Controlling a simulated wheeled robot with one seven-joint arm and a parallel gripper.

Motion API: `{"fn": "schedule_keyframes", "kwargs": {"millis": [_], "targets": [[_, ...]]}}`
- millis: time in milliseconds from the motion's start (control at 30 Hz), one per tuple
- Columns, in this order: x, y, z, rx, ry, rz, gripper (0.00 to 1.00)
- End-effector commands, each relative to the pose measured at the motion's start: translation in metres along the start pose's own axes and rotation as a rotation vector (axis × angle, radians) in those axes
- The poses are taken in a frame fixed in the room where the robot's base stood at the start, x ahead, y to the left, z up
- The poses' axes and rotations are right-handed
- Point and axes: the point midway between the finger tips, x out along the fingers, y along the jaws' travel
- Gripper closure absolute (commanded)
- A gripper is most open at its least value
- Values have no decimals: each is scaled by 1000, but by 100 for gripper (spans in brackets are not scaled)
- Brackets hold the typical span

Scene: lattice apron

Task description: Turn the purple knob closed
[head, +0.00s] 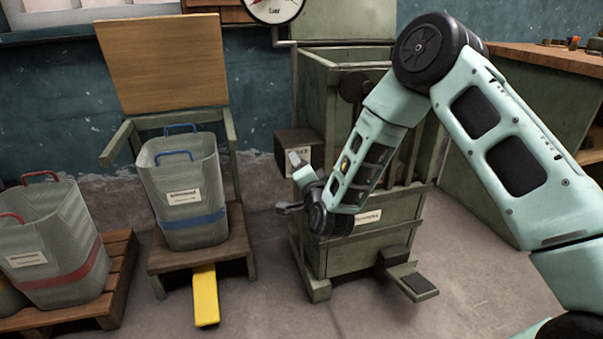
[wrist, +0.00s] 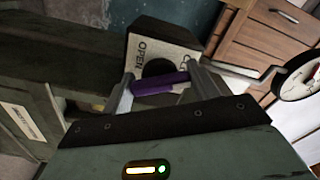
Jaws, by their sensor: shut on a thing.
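The purple knob (wrist: 152,86) shows in the wrist view as a bar between my two fingers, in front of a dark round hole in a labelled box (wrist: 164,32). The bar lies across the picture, its right end slightly higher. The word OPEN is on the plate's left; lettering at the right is partly hidden, with a C visible. My gripper (wrist: 163,88) is shut on the knob. In the head view my gripper (head: 290,184) is at the front of the dark box (head: 293,140) on the green machine. The knob cannot be made out there.
The green machine (head: 370,252) stands behind my arm, with a pedal (head: 413,281) low in front. A grey bin with a blue band (head: 184,190) sits on a wooden chair to the left. A red-banded bin (head: 50,245) stands on a pallet. A gauge (head: 275,5) hangs above.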

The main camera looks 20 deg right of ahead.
Motion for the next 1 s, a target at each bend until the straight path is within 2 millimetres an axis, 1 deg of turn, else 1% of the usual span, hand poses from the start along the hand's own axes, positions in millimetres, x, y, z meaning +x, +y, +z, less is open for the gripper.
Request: {"fn": "schedule_keyframes", "kwargs": {"millis": [33, 200, 500, 733, 1000], "targets": [[0, 3, 0, 43, 1, 3, 63], [0, 2, 0, 195, 1, 3, 63], [0, 2, 0, 399, 1, 3, 63], [-1, 2, 0, 485, 0, 3, 63], [-1, 2, 0, 517, 0, 4, 63]]}}
